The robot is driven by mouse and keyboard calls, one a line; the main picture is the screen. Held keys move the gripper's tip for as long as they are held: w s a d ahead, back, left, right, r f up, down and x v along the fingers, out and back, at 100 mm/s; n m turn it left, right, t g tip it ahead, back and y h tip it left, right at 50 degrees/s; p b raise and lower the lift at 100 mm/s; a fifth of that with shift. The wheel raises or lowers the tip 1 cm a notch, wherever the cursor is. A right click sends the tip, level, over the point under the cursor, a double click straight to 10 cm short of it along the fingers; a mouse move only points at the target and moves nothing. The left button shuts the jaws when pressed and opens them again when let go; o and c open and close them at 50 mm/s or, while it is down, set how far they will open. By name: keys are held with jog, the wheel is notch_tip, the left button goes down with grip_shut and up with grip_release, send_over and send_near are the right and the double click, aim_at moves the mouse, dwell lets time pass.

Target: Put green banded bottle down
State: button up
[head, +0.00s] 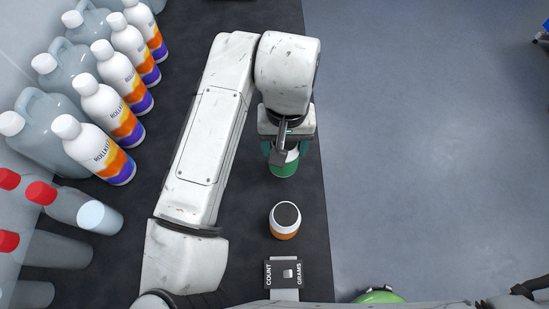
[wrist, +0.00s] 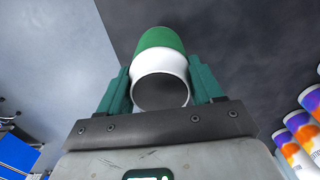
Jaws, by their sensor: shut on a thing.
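The green banded bottle (head: 284,168) is white with a green lower part and is below my gripper (head: 283,150) in the head view. In the wrist view the bottle (wrist: 161,62) sits between the two teal fingers of my gripper (wrist: 161,88), which are shut on it. Its dark round top faces the wrist camera. The bottle is over the dark bench top (head: 255,215); I cannot tell whether its base touches the surface.
An orange banded bottle with a dark top (head: 285,220) stands nearer on the bench. A black COUNT/GRAMS panel (head: 284,274) lies in front of it. Several white bottles with orange and purple labels (head: 100,150), grey jugs (head: 50,125) and red-capped bottles (head: 40,193) line the left.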

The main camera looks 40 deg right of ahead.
notch_tip(320, 180, down, 4)
jog(key=shift+w+r, duration=0.1)
jog(key=shift+r, duration=0.15)
jog(key=shift+f+p, duration=0.4)
jog(key=shift+f, duration=1.6)
jog(key=o, duration=1.4)
jog(key=shift+r, duration=0.1)
notch_tip(320, 180, up, 12)
jog(key=shift+f+b, duration=0.1)
jog(key=shift+b, duration=0.6)
